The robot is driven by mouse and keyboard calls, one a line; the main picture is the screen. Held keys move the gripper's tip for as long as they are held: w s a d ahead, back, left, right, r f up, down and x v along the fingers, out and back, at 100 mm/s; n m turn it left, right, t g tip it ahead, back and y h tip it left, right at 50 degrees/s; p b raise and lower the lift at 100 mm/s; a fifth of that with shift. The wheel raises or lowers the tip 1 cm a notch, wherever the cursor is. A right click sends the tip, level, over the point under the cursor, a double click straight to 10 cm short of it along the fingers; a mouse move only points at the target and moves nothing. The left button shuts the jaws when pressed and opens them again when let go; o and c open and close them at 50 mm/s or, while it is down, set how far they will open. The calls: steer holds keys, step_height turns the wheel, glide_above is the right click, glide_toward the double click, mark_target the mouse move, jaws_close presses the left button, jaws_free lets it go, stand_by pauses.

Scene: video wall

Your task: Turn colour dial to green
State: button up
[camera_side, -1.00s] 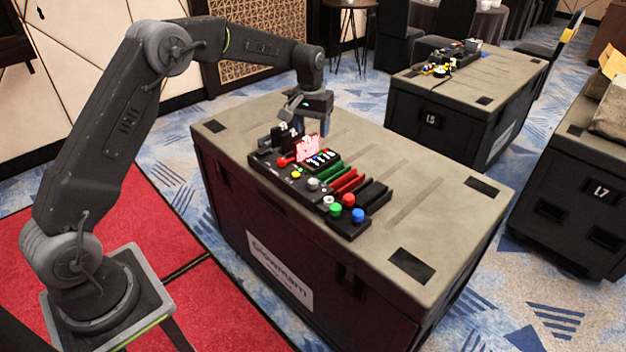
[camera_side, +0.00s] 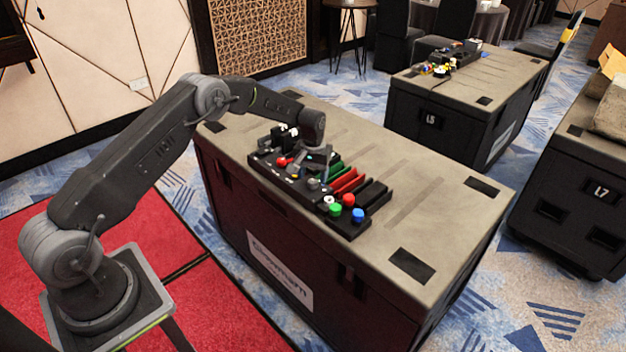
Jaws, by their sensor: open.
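The black control panel (camera_side: 345,226) lies on top of the case. A white knob (camera_side: 328,200), a green button (camera_side: 335,209), a blue button (camera_side: 358,215) and a red button (camera_side: 348,200) are at its front right end. I cannot tell which control is the colour dial; it may be hidden under my gripper. My gripper (camera_side: 314,181) is open and points down, low over the middle of the panel, left of the white knob. Whether it touches a control is too small to tell. The wrist hides the panel's small screen.
Red sliders (camera_side: 348,181) and black sliders (camera_side: 373,193) stand up right of my gripper. The case top (camera_side: 440,200) is clear to the right. Another case (camera_side: 465,110) with a similar panel stands behind, and a third case (camera_side: 570,200) stands at the right.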

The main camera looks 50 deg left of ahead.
steer(key=shift+f, duration=1.15)
steer(key=shift+c, duration=0.4)
steer(key=c, duration=0.8)
steer(key=shift+c, duration=0.2)
steer(key=shift+m, duration=0.4)
steer(key=m, duration=0.3)
steer(key=shift+m, duration=2)
